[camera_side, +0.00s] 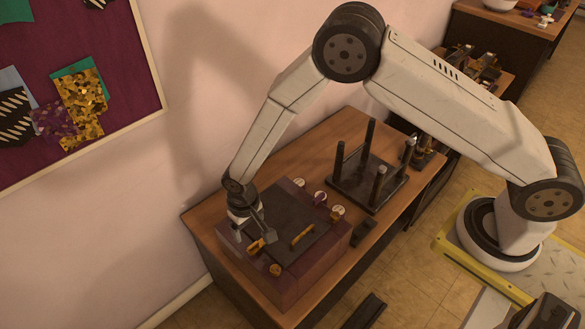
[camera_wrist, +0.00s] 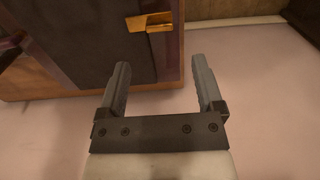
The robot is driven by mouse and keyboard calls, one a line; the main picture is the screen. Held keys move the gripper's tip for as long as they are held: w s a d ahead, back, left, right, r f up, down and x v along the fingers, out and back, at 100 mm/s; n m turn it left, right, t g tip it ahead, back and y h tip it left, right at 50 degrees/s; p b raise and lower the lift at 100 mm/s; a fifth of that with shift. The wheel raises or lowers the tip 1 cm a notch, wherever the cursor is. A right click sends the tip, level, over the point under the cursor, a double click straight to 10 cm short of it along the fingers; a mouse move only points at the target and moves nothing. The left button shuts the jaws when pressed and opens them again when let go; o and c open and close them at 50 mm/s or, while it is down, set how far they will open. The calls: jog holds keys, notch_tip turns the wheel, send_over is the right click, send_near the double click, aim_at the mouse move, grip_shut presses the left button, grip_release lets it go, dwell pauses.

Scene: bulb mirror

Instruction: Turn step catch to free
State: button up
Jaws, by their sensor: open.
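A purple box (camera_side: 303,274) with a dark panel (camera_side: 287,212) on top stands on the wooden table. A small brass piece (camera_side: 257,246), perhaps the step catch, sits at the panel's edge close to my gripper (camera_side: 254,238). A brass piece also shows at the top of the wrist view (camera_wrist: 150,22), beyond the fingertips. My gripper is open, its two fingers (camera_wrist: 161,66) apart with nothing between them. I cannot read any catch marking or tell its setting. A brass bar handle (camera_side: 303,237) lies across the panel, and a brass knob (camera_side: 275,270) is on the near edge.
Small round white-faced parts (camera_side: 320,197) line the box's far right edge. A dark stand with upright posts (camera_side: 367,183) is behind it on the table (camera_side: 330,134). A small dark block (camera_side: 364,233) lies beside the box. The wall is close on the left.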

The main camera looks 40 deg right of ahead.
aim_at(257, 246)
jog(key=shift+f, duration=3.55)
grip_shut()
